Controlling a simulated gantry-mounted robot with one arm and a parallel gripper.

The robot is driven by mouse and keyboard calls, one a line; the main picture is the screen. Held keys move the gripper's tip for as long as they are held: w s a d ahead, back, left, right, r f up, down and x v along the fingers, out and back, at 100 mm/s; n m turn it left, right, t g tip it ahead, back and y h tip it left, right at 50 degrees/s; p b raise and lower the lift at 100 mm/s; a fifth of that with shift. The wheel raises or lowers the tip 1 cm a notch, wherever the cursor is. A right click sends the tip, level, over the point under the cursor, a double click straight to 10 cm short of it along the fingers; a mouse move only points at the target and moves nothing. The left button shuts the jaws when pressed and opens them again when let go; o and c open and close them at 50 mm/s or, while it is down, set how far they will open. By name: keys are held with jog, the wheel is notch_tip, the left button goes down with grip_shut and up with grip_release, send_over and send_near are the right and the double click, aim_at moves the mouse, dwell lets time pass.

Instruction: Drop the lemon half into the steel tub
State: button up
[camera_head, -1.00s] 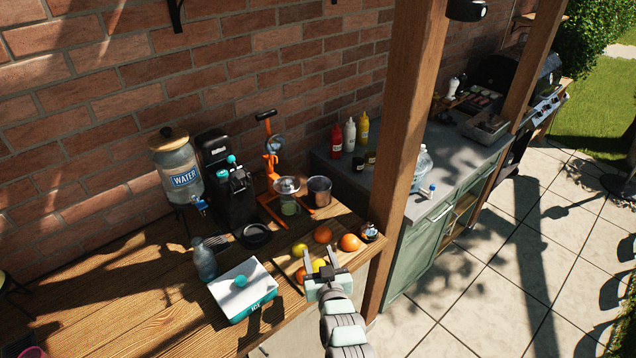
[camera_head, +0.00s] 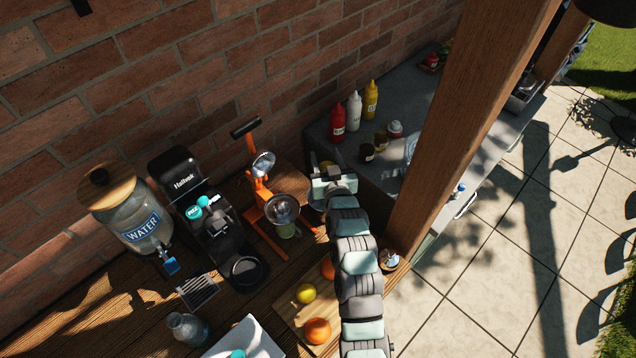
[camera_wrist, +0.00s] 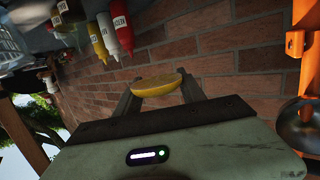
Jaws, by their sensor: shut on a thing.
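My gripper (camera_head: 328,172) is raised at the back of the wooden table, near the orange press. In the wrist view the gripper (camera_wrist: 158,92) is shut on a yellow lemon half (camera_wrist: 157,84), held between both fingertips with the brick wall behind. In the head view only a little yellow shows by the fingers. The steel tub (camera_head: 313,196) is mostly hidden behind my gripper and arm, with only a sliver of its left side showing. I cannot tell whether the lemon half is directly over it.
The orange juicer press (camera_head: 264,190) stands close left of my gripper. A wooden board with a lemon (camera_head: 306,293) and an orange (camera_head: 317,330) lies in front. A wooden post (camera_head: 450,130) rises to the right. Sauce bottles (camera_head: 354,110) stand on the grey counter behind.

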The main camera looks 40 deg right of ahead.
jog(key=shift+f, duration=0.5)
notch_tip(320, 180, down, 5)
jog(key=b, duration=0.3)
jog(key=shift+s+f, duration=0.1)
jog(key=shift+s, duration=0.05)
jog(key=o, duration=1.6)
jog(key=shift+a, duration=0.1)
jog(key=b+v, duration=0.1)
jog(key=v, duration=0.9)
jog(key=shift+s+a+b, duration=0.15)
jog(key=shift+s+b, duration=0.2)
